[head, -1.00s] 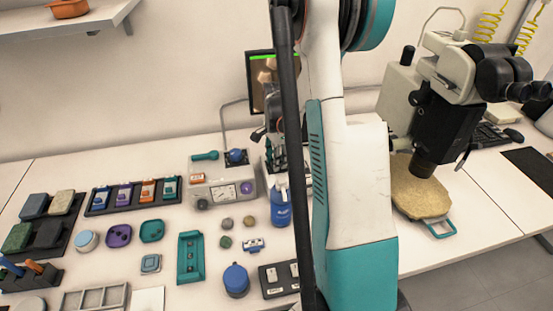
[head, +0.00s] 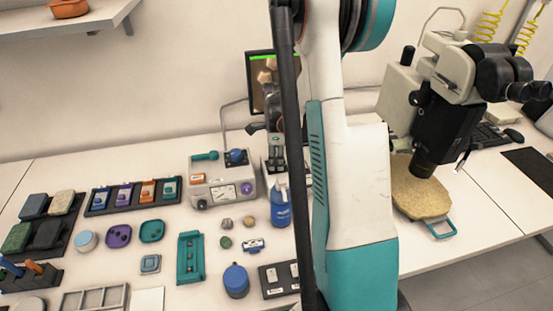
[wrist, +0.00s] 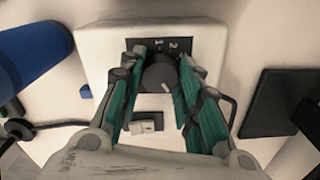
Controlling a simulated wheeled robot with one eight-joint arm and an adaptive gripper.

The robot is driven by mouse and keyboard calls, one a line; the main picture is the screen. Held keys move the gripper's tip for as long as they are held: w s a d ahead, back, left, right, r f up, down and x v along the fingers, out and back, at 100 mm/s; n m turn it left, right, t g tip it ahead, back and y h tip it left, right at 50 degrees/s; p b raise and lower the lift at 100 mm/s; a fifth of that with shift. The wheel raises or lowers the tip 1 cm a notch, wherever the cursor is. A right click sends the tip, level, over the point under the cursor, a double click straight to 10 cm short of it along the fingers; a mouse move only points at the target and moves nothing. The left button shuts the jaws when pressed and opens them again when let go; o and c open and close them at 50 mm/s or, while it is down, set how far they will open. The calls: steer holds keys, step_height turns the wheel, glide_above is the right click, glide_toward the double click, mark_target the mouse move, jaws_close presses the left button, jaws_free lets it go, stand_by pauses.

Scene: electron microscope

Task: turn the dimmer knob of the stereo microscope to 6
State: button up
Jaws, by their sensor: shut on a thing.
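The dimmer knob (wrist: 159,76) is dark and round, in the middle of the wrist view. It sits on a black scale plate (wrist: 138,45) on a white housing (wrist: 97,40). The numbers 1 and 2 show above the knob; the rest of the scale is hidden by the fingers. My gripper (wrist: 157,82) has its teal-lined fingers on both sides of the knob and is shut on it. I cannot clearly read where the knob points.
A small light switch (wrist: 145,125) is below the knob, between the fingers. A blue cylinder (wrist: 32,60) is at the left and a dark flat plate (wrist: 275,102) at the right. In the head view, a blue bottle (head: 281,210) stands beside my arm.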

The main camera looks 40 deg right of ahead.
mark_target(276, 161)
stand_by(0.3)
steer(key=o, duration=1.1)
step_height(276, 161, up, 12)
steer(key=shift+a, duration=0.1)
